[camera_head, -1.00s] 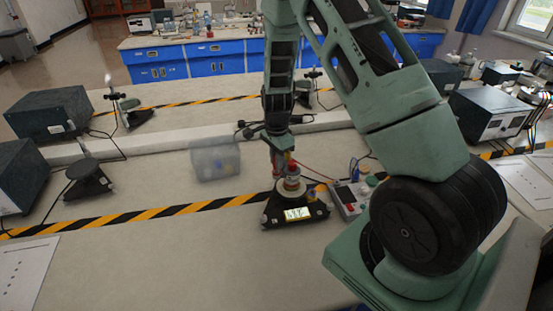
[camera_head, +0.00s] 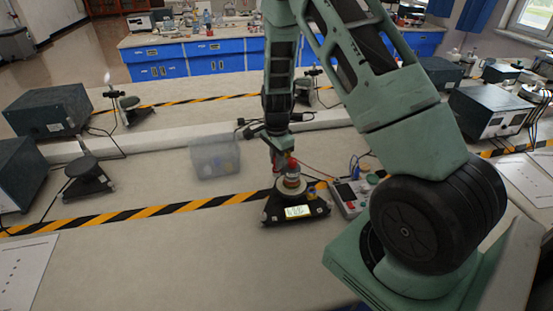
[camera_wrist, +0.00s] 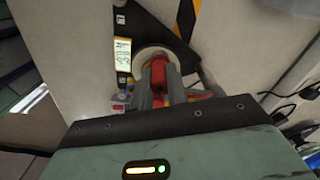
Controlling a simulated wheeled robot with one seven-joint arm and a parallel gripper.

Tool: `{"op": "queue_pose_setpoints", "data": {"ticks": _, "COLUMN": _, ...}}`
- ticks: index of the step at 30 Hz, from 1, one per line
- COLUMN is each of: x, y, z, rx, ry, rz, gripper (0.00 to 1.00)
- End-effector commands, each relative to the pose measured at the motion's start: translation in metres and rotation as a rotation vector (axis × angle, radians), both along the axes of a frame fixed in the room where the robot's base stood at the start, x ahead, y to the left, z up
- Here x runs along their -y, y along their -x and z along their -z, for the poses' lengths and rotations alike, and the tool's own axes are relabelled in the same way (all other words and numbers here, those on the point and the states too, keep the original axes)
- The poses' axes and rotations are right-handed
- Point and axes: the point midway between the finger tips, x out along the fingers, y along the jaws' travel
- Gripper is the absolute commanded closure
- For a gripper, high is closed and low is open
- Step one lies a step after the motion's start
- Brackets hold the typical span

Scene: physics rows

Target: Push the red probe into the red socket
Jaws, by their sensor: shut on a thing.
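My gripper (camera_head: 284,158) is shut on the red probe (camera_wrist: 158,75), with one grey finger on each side of it in the wrist view. The red probe also shows in the head view (camera_head: 291,164), just above a small reddish, brass-coloured part on the plate. I cannot tell whether the probe touches that part. The red socket is not clearly visible; the probe's tip and the fingers hide the area below.
A grey meter box (camera_head: 349,198) with a red wire stands just right of the base. A clear bin (camera_head: 215,158) stands to the left behind it. Striped tape (camera_head: 150,212) crosses the table.

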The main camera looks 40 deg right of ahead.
Motion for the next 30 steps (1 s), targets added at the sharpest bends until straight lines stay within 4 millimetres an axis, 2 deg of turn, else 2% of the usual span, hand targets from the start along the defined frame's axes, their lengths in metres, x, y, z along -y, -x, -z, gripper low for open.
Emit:
{"op": "queue_pose_setpoints", "data": {"ticks": 14, "x": 0.0000, "y": -0.0001, "z": 0.0060, "rx": 0.000, "ry": 0.000, "rz": 0.000, "gripper": 1.00}}
{"op": "queue_pose_setpoints", "data": {"ticks": 15, "x": 0.0000, "y": -0.0001, "z": 0.0057, "rx": 0.000, "ry": 0.000, "rz": 0.000, "gripper": 0.79}}
{"op": "queue_pose_setpoints", "data": {"ticks": 17, "x": 0.0000, "y": -0.0001, "z": 0.0055, "rx": 0.000, "ry": 0.000, "rz": 0.000, "gripper": 0.62}}
{"op": "queue_pose_setpoints", "data": {"ticks": 18, "x": 0.0000, "y": -0.0001, "z": 0.0055, "rx": 0.000, "ry": 0.000, "rz": 0.000, "gripper": 0.59}}
{"op": "queue_pose_setpoints", "data": {"ticks": 23, "x": 0.0000, "y": -0.0001, "z": 0.0054, "rx": 0.000, "ry": 0.000, "rz": 0.000, "gripper": 0.59}}
{"op": "queue_pose_setpoints", "data": {"ticks": 25, "x": 0.0000, "y": 0.0000, "z": 0.0055, "rx": 0.000, "ry": 0.000, "rz": 0.000, "gripper": 0.48}}
{"op": "queue_pose_setpoints", "data": {"ticks": 30, "x": 0.0000, "y": 0.0000, "z": 0.0055, "rx": 0.000, "ry": 0.000, "rz": 0.000, "gripper": 0.48}}
